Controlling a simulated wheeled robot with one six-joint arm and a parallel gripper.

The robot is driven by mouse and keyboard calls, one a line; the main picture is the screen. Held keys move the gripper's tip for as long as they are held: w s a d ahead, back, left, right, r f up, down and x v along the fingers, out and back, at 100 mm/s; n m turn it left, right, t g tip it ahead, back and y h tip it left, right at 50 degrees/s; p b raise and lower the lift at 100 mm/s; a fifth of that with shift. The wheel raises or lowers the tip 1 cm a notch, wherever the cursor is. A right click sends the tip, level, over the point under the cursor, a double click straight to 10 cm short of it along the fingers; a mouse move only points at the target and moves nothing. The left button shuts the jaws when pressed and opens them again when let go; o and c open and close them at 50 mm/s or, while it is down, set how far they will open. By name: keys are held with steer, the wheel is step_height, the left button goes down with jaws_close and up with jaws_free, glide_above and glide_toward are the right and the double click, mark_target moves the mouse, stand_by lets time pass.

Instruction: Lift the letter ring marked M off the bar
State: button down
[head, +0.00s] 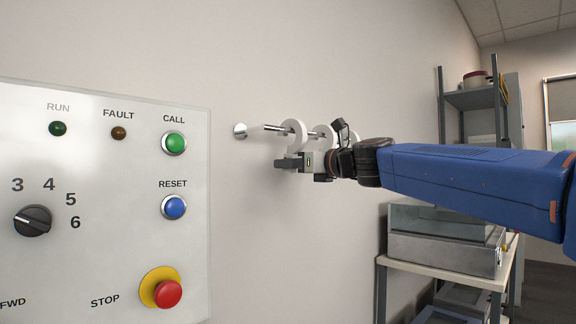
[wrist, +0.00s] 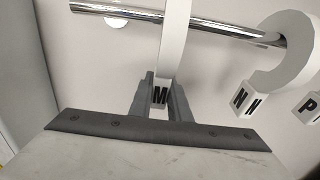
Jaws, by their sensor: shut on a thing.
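The M ring (wrist: 174,45) is a white ring, seen nearly edge-on in the wrist view, with a small white tag marked M (wrist: 159,96) at its bottom. My gripper (wrist: 160,98) is shut on this tag, with one grey finger on each side. The ring's band crosses in front of the shiny bar (wrist: 215,27); its far side is hidden, so I cannot tell from this view how it sits around the bar. In the head view my gripper (head: 288,163) is just below the white ring (head: 298,134) nearest the wall mount on the bar (head: 272,128).
Another white ring (wrist: 290,60) with a tag lettered N hangs to the right, with a P tag (wrist: 311,107) beyond it. In the head view a control panel (head: 110,240) is on the wall at left, and shelves (head: 470,100) stand at right.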

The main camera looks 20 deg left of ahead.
mark_target(296, 151)
steer(key=shift+r, duration=1.5)
steer(key=v, duration=0.7)
stand_by(0.9)
stand_by(0.3)
steer(key=v, duration=4.2)
steer(key=shift+f, duration=0.2)
stand_by(1.1)
